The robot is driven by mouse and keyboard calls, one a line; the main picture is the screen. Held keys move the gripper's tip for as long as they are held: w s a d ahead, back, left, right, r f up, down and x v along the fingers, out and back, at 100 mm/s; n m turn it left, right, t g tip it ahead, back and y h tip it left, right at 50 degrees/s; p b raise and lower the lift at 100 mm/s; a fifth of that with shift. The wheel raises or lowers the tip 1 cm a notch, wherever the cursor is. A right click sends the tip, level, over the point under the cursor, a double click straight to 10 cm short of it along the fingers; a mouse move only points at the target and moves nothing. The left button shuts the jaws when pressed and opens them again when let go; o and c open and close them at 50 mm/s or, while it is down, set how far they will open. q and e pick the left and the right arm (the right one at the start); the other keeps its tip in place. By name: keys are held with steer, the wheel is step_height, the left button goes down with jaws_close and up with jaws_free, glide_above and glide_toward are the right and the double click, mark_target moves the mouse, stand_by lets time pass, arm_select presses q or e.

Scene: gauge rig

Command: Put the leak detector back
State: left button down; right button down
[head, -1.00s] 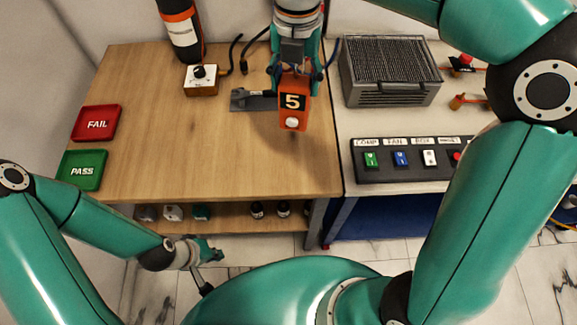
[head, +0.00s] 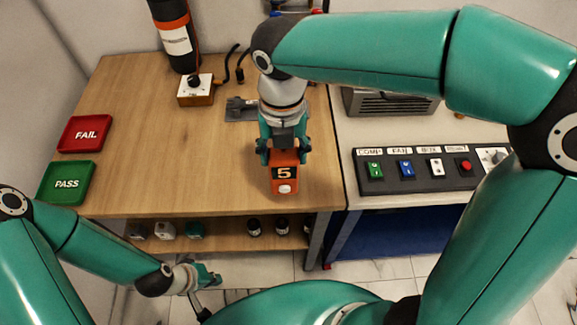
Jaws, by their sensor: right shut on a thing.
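An orange device marked 5 (head: 285,180), with a white round button on its face, is in the grip of my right gripper (head: 283,150). The gripper is shut on its upper end. The device is near the front edge of the wooden bench; whether it touches the bench is hard to tell. No other thing in view is marked as a leak detector. My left gripper (head: 208,279) is low at the left, in front of the bench, and how its fingers stand is too small to tell.
The wooden bench (head: 150,150) carries red FAIL (head: 84,134) and green PASS (head: 67,183) trays, a knob box (head: 195,90), a dark cylinder (head: 174,38) and a grey plate (head: 240,110). A switch panel (head: 420,170) and a grey vented unit (head: 390,104) are right. The middle bench is clear.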

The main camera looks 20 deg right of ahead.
steer(key=shift+f, duration=2.8)
steer(key=shift+f, duration=0.2)
steer(key=shift+c, duration=1.4)
jaws_free()
steer(key=shift+r, duration=0.15)
step_height(320, 180, up, 12)
steer(key=shift+r, duration=0.1)
